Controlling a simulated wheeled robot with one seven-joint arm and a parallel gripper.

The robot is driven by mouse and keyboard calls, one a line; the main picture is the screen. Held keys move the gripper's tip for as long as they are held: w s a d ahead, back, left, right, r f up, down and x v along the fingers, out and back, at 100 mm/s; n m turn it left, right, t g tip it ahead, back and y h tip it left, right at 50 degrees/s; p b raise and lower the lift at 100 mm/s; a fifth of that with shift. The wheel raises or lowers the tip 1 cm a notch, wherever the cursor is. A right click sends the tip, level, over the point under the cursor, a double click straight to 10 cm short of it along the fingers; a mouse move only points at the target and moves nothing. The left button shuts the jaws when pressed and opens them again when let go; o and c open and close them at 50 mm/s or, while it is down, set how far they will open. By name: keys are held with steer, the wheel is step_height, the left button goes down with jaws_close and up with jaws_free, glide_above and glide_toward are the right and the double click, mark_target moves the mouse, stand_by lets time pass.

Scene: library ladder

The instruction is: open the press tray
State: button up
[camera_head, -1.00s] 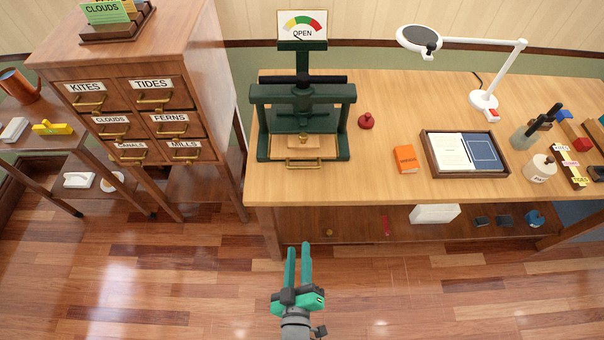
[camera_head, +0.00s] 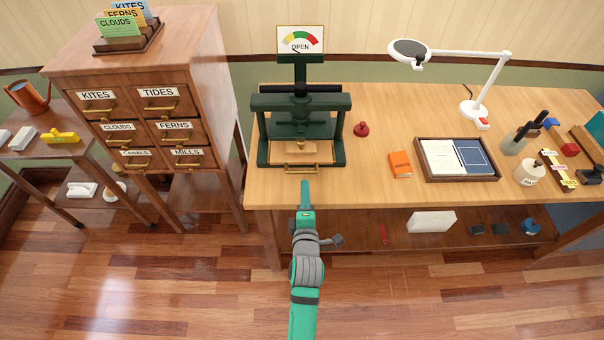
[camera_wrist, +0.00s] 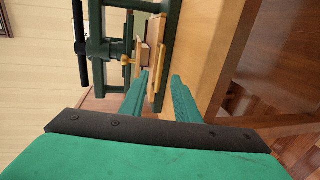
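The dark green press (camera_head: 300,127) stands at the left end of the wooden table, under a dial sign reading OPEN. Its wooden tray (camera_head: 301,158) sits low between the posts, with a brass handle (camera_head: 302,169) along its front edge. My gripper (camera_head: 305,190) points at the tray front from just before the table edge. The tray (camera_wrist: 157,75) lies just beyond the fingertips there. The fingers overlap in the head view, and contact with the handle cannot be told.
A red knob-like object (camera_head: 361,129), an orange box (camera_head: 400,164) and a framed tray of cards (camera_head: 457,178) lie right of the press. A white lamp (camera_head: 470,108) stands farther right. A labelled drawer cabinet (camera_head: 152,110) stands close on the left. Floor before the table is clear.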

mark_target(303, 173)
steer(key=w, duration=0.3)
steer(key=w+f, duration=0.1)
steer(key=w, duration=0.2)
steer(key=w+f, duration=0.1)
steer(key=w, duration=0.2)
steer(key=shift+w+a, duration=0.25)
steer(key=shift+w, duration=0.15)
steer(key=shift+c, duration=0.4)
